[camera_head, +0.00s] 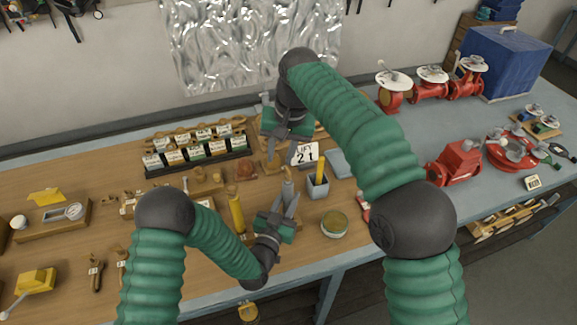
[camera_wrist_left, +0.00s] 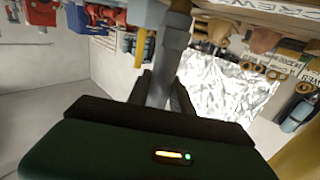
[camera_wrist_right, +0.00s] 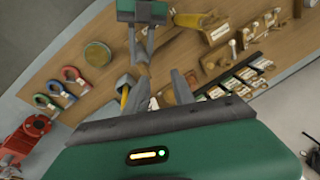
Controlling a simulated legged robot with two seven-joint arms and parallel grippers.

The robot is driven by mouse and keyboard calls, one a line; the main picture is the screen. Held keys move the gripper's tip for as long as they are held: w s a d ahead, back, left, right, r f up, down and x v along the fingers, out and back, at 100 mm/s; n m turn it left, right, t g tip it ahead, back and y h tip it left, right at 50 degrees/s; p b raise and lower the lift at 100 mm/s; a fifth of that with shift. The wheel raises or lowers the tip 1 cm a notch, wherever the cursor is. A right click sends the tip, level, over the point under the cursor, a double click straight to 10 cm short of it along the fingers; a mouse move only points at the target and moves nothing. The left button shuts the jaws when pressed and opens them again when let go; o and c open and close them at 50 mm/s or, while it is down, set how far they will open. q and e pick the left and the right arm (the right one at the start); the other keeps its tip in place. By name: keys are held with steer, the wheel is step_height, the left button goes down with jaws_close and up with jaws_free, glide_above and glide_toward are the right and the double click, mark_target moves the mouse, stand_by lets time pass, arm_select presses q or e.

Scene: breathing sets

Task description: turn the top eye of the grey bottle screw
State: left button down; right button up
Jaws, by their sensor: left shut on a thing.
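The grey bottle screw (camera_head: 288,180) stands upright in the head view, with its lower part between the fingers of my left gripper (camera_head: 284,207). The left gripper is shut on it. In the left wrist view the grey body (camera_wrist_left: 167,65) rises from between the fingers. My right gripper (camera_head: 280,152) is above and behind it in the head view. Its fingers (camera_wrist_right: 161,88) stand apart in the right wrist view, and I see nothing held between them. The top eye of the bottle screw is too small to make out clearly.
A yellow upright tool (camera_head: 236,212) stands left of the left gripper. A grey cup (camera_head: 318,190) with a yellow stick and a round tin (camera_head: 334,226) stand to the right. A number sign (camera_head: 305,153) and a card rack (camera_head: 200,152) are behind. Red valves (camera_head: 455,165) stand far right.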

steer(key=r+m, duration=0.1)
steer(key=m, duration=0.6)
steer(key=m+t, duration=0.2)
steer(key=m, duration=2.1)
glide_toward(288, 167)
steer(key=shift+m, duration=0.3)
steer(key=x, duration=1)
steer(key=shift+w+f, duration=0.3)
steer(key=shift+d, duration=0.1)
jaws_close()
steer(key=shift+t, duration=0.3)
steer(key=shift+d, duration=0.1)
